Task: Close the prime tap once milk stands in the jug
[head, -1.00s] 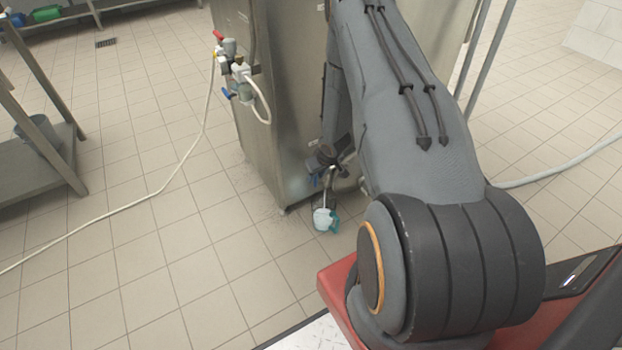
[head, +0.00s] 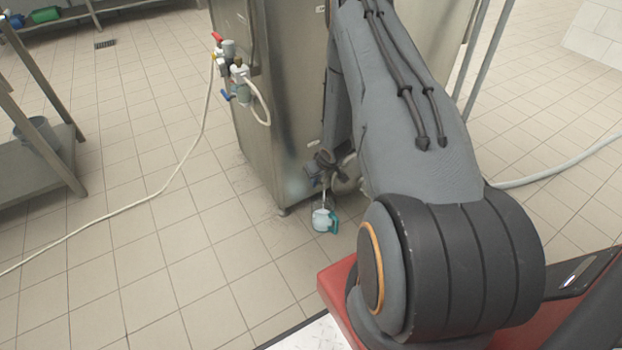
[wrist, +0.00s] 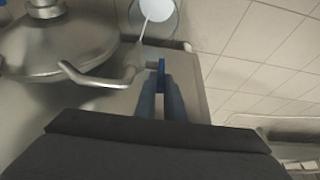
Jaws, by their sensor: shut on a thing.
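The jug (head: 320,222), pale with a teal handle, stands on the floor by the foot of the steel machine. My gripper (wrist: 163,88) is shut on this lever; in the head view my gripper (head: 329,164) is low beside the machine, just above the jug. The lever's exact angle is hard to tell.
The steel machine (head: 285,110) rises close behind my gripper. A white hose (head: 150,196) runs over the tiled floor from valves (head: 236,82) on its left side. A steel shelf (head: 40,165) stands at far left. The floor between is clear.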

